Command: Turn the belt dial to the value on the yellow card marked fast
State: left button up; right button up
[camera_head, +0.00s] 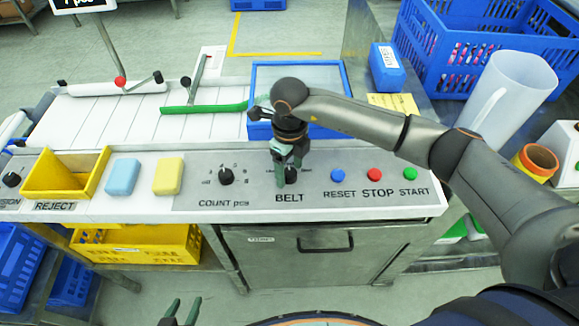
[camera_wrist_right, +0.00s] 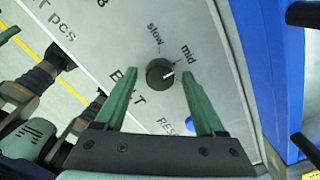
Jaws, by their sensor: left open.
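In the right wrist view the green fingers of my right gripper (camera_wrist_right: 160,74) stand open on either side of the dial, with gaps. A yellow card (camera_head: 393,103) lies behind my right arm; its writing is too small to read. My left gripper (camera_head: 180,312) is open and empty at the bottom edge.
The COUNT dial (camera_head: 226,176) is left of the belt dial. Blue RESET (camera_head: 337,174), red STOP (camera_head: 374,174) and green START (camera_head: 410,174) buttons are to its right. A blue-rimmed tray (camera_head: 253,130) is behind. A clear jug (camera_head: 508,95) stands right.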

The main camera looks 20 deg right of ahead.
grip_shut()
dwell(0.3)
dwell(0.3)
jog(key=m, duration=0.5)
jog(key=shift+m, duration=0.3)
jog(key=m, duration=0.6)
jog(key=shift+w+m, duration=0.1)
jog(key=shift+m, duration=0.2)
jog(key=shift+o, duration=0.7)
grip_release()
jog(key=shift+r, duration=0.1)
